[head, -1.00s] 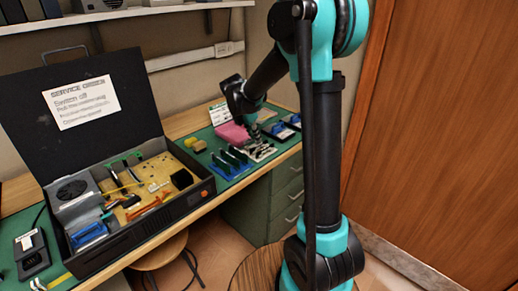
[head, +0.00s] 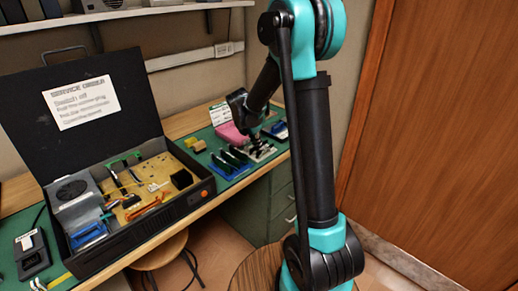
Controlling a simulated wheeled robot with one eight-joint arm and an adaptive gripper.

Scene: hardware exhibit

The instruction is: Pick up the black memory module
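Several upright dark modules (head: 234,157) stand side by side in holders on the green mat, to the right of the open case. They are small here, and I cannot tell for sure which is the black memory module. My gripper (head: 256,141) points down over a pale rack (head: 263,153) at the right end of this row. Its fingers are tiny and dark in this view, so I cannot tell whether they are open or touch anything.
The open black case (head: 138,226) with a yellow board stands left on the bench, its lid up with a paper notice. A stool (head: 160,252) stands below. A charger-like device (head: 32,254) lies far left.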

